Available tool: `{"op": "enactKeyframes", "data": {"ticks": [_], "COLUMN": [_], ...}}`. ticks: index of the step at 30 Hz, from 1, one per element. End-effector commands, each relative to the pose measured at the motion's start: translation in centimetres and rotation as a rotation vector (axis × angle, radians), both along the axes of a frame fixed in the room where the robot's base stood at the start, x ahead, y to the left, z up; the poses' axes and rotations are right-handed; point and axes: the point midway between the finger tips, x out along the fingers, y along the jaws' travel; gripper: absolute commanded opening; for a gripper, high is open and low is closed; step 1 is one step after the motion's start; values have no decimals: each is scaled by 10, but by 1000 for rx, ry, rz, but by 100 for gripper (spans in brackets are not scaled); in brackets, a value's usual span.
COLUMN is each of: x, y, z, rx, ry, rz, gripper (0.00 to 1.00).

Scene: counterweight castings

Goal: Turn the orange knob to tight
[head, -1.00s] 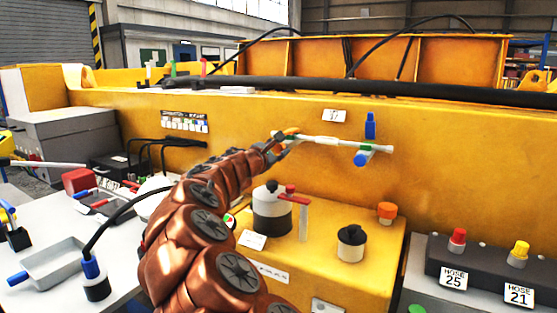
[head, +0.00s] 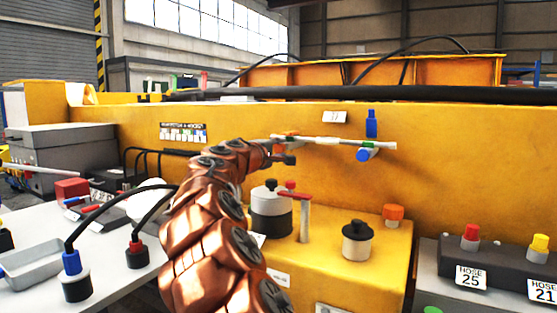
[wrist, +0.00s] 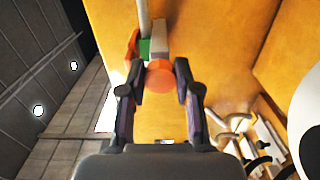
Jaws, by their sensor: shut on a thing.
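The orange knob (wrist: 160,75) is a round disc between my gripper's fingers in the wrist view. My gripper (wrist: 160,88) is shut on it, one dark finger on each side. Behind the knob are a green piece (wrist: 144,50), another orange piece (wrist: 132,45) and a pale pipe (wrist: 144,14). In the head view my gripper (head: 284,157) is at the left end of the white pipe (head: 335,141) on the yellow wall; the knob is mostly hidden there. No tight mark is readable.
A blue knob (head: 364,154) and an upright blue handle (head: 371,124) are at the pipe's right end. Below, a yellow block (head: 325,262) carries a red-handled post (head: 304,220), a black-capped pot (head: 357,240) and an orange cap (head: 393,214). A black hose runs along the wall top.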

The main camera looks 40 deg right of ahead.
Motion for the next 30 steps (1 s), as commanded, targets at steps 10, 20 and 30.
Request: {"op": "enactKeyframes", "data": {"ticks": [10, 20, 30], "x": [1, 1, 0], "y": [0, 0, 0], "z": [-2, -1, -1], "rx": [31, 35, 33], "ry": [-100, -112, -111], "rz": [2, 1, 0], "gripper": [0, 0, 53]}}
